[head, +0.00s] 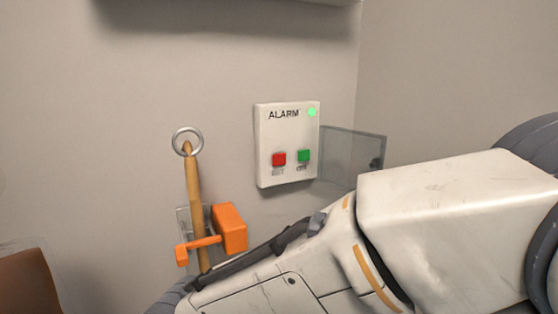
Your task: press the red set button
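The red button (279,159) sits at the lower left of a white alarm panel (287,128) on the wall. Small lettering below it is too blurred to read surely. A green button (304,156) is beside it on the right. A round green light (312,112) glows at the panel's top right. The clear cover (352,157) hangs swung open to the right, so both buttons are uncovered. My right arm crosses the lower right of the head view, below the panel, and runs out at the bottom edge. Neither gripper shows.
A brown object (26,284) is at the lower left. The wall directly before the panel is unobstructed.

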